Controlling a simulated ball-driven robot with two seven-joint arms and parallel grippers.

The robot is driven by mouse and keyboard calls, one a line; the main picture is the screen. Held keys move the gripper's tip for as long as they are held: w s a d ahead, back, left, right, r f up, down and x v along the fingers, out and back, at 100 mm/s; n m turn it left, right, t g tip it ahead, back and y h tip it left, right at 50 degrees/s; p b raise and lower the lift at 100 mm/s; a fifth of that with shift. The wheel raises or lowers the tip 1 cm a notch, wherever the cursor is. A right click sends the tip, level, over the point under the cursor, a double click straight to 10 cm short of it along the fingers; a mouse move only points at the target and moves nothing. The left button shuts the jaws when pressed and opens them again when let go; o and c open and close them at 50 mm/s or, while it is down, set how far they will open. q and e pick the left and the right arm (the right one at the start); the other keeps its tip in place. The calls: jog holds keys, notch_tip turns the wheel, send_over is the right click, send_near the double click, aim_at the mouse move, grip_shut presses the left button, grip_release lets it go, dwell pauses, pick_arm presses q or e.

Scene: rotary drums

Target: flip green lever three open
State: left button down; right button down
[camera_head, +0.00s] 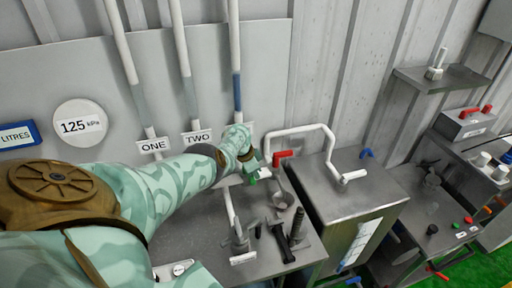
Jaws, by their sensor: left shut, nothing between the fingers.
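My left arm reaches in from the left, and its gripper (250,167) is shut and empty near the wall pipes, mostly hidden by its wrist. A small green piece (263,173), which looks like a lever handle, shows right at the gripper; I cannot tell whether they touch. The third pipe (235,60), with a blue band, runs down behind my wrist. Its label is nearly all hidden. The pipes labelled ONE (153,146) and TWO (197,137) stand to its left; their levers are hidden by my arm. My right gripper is not in view.
A red lever (283,155) sits just right of the gripper, beside a bent white pipe (330,140) rising from a metal tank (345,190).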

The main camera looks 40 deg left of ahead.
pick_arm(q)
jog(key=shift+s, duration=0.25)
dwell(0.5)
